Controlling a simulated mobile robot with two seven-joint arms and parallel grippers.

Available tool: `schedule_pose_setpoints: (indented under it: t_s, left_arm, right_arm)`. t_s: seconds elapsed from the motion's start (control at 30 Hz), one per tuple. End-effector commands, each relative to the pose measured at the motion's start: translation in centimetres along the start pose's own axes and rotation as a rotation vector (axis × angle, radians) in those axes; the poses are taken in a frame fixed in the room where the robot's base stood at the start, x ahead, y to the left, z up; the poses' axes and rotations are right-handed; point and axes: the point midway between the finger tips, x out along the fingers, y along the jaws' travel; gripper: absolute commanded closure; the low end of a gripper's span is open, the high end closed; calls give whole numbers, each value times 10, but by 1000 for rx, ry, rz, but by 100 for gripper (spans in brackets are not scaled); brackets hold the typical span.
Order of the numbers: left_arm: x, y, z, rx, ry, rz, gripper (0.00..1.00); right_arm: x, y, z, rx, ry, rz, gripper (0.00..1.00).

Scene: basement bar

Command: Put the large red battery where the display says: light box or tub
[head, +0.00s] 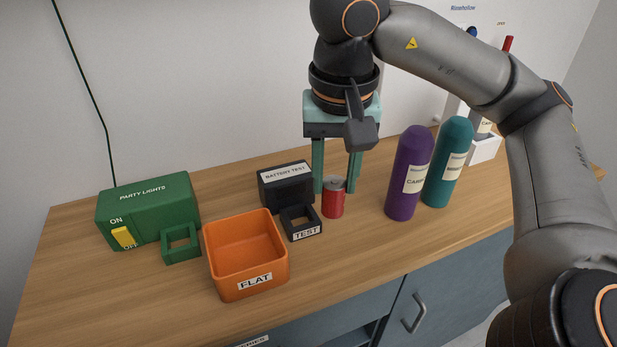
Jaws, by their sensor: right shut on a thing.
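The red battery (333,203) is upright beside the black TEST cradle (302,227), to its right. My right gripper (338,180) comes down from above and is shut on the battery, one finger to each side. Whether the battery's base touches the counter is hard to tell. The black BATTERY TEST box (287,190) stands behind the cradle; no display reading shows on it. The green PARTY LIGHTS box (150,211) with a yellow ON/OFF lever (123,238) and an empty green socket (181,243) is at left. The orange FLAT tub (249,288) is empty. My left gripper is out of view.
A purple bottle (409,172) and a teal bottle (448,163) stand close to the right of the battery. A white holder (484,149) is behind them. The wooden counter (370,258) is bare at the front, above blue cabinets (440,283).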

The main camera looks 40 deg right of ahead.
Motion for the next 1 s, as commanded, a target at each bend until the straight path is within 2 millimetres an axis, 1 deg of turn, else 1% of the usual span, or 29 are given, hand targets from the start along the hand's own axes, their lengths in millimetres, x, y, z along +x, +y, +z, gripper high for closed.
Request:
schedule_pose_setpoints:
  t_s: [0.03, 0.1, 0.27, 0.4, 0.57, 0.77, 0.83, 0.93, 0.97, 1.0]
  left_arm:
    - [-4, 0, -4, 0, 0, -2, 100]
    - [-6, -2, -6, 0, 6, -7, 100]
    - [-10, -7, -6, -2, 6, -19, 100]
    - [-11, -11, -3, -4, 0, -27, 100]
    - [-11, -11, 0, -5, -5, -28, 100]
    - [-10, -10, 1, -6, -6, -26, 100]
    - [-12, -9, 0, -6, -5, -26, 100]
    - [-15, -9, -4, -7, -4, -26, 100]
    - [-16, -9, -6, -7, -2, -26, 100]
    - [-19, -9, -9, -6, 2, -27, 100]
  right_arm:
    - [-11, 8, 7, 1, 6, -3, 100]
    - [-18, 16, 17, 2, 6, -3, 100]
    - [-28, 30, 34, 2, 2, -2, 100]
    - [-32, 35, 40, 2, 1, -2, 100]
    - [-32, 36, 42, 3, 0, -1, 100]
    - [-32, 36, 42, 1, -1, -1, 100]
    - [-33, 32, 41, -12, -3, -3, 100]
    - [-36, 18, 36, -66, -10, -11, 100]
    - [-38, 11, 34, -92, -14, -15, 100]
    - [-39, 0, 31, -133, -17, -23, 100]
